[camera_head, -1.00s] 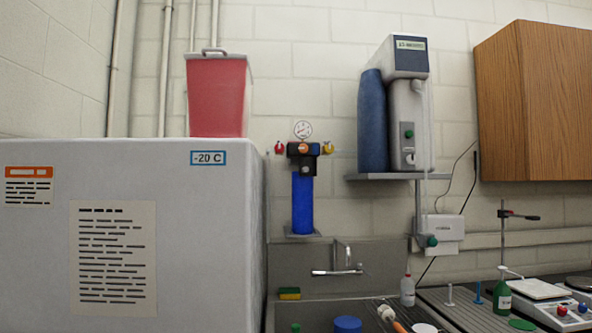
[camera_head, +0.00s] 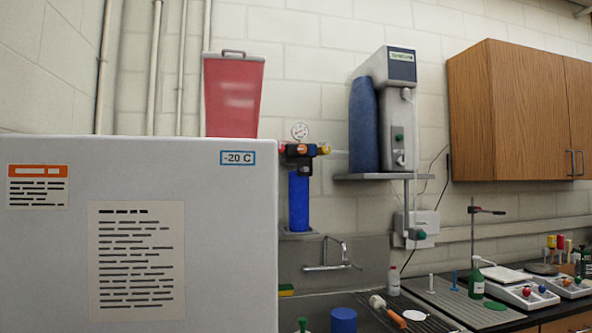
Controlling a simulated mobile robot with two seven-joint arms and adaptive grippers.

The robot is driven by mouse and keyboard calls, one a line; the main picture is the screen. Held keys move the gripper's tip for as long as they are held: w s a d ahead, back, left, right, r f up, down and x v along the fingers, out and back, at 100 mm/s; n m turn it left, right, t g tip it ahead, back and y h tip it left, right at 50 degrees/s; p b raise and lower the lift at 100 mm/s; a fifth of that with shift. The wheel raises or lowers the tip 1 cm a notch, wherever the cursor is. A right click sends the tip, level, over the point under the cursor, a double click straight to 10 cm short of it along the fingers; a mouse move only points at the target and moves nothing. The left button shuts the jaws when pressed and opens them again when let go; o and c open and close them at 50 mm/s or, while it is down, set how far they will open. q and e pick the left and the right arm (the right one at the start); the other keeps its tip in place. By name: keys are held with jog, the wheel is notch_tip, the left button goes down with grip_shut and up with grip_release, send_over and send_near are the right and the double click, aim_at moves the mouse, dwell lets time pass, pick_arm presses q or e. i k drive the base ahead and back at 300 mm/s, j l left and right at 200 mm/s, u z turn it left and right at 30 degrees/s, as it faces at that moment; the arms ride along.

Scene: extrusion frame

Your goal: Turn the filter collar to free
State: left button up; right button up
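The filter unit with a blue cylindrical housing (camera_head: 299,202) hangs on the wall above the sink. Its dark head (camera_head: 304,152) carries coloured knobs and a round pressure gauge (camera_head: 299,131) on top. I cannot make out the collar separately at this size; it would be around the joint of head and housing. The left edge of the head is close to the freezer's right edge in the picture, and the red knob seen earlier on that side is largely hidden. Neither of my grippers shows in the head view.
A large white freezer (camera_head: 50,260) fills the lower left, with a red bin (camera_head: 232,95) on top. A sink faucet (camera_head: 330,258) and a blue-lidded item (camera_head: 343,319) lie below the filter. A water purifier (camera_head: 398,110) stands on a shelf to the right, beside a wooden cabinet (camera_head: 475,115).

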aim_at(305, 165)
jog(key=j, duration=0.15)
jog(key=i+l, duration=0.1)
jog(key=l, duration=0.25)
jog(key=i+l, duration=0.1)
jog(key=l, duration=0.25)
jog(key=i+l, duration=0.1)
jog(key=l, duration=0.25)
jog(key=i+l, duration=0.1)
jog(key=l, duration=0.3)
jog(key=i+l, duration=0.1)
jog(key=l, duration=0.25)
